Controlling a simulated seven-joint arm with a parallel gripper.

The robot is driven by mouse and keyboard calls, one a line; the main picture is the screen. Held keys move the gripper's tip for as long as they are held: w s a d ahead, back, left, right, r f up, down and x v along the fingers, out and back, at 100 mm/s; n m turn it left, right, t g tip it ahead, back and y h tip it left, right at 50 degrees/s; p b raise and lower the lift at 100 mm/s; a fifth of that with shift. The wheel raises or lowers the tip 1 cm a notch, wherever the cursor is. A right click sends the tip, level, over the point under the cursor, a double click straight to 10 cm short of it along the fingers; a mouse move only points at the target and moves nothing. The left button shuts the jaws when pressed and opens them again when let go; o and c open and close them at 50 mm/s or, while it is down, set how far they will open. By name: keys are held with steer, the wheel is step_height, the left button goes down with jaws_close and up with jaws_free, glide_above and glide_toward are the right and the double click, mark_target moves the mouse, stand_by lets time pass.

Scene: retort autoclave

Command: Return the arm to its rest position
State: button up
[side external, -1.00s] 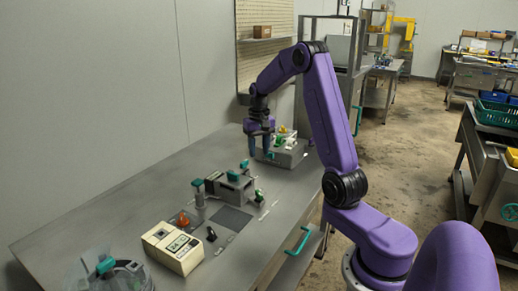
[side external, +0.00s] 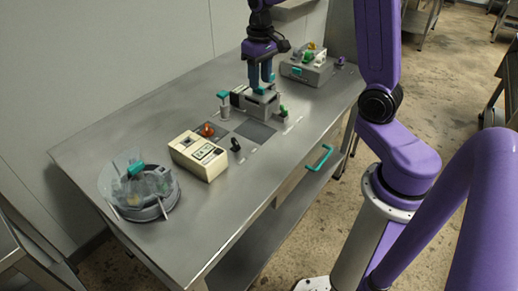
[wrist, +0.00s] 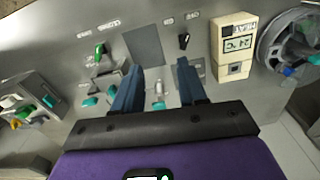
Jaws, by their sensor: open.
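My gripper (side external: 261,83) points down and shows over the grey block fixture (side external: 262,103) in the middle of the steel table; the side view does not settle its height. In the wrist view my gripper (wrist: 158,92) has its two blue fingers wide apart, with nothing held between them. A pale post with a teal top (wrist: 158,100) shows in the gap beyond the fingers. The arm is bent above the table, its upper part cut off by the frame.
A beige display box (side external: 198,156), a round vessel with a clear lid (side external: 143,190) and a teal-capped post (side external: 224,104) stand on the table (side external: 120,140). A grey box with coloured items (side external: 306,68) is at the back. A teal handle (side external: 320,158) juts from the front edge.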

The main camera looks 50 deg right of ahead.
steer(key=s+a+n, duration=0.3)
steer(key=s+a, duration=0.3)
steer(key=a, duration=0.1)
steer(key=s+a+n, duration=0.3)
steer(key=s+n, duration=0.2)
steer(key=s, duration=0.5)
steer(key=s+a+n, duration=0.3)
steer(key=s+n, duration=0.2)
steer(key=s, duration=0.6)
steer(key=shift+r, duration=0.15)
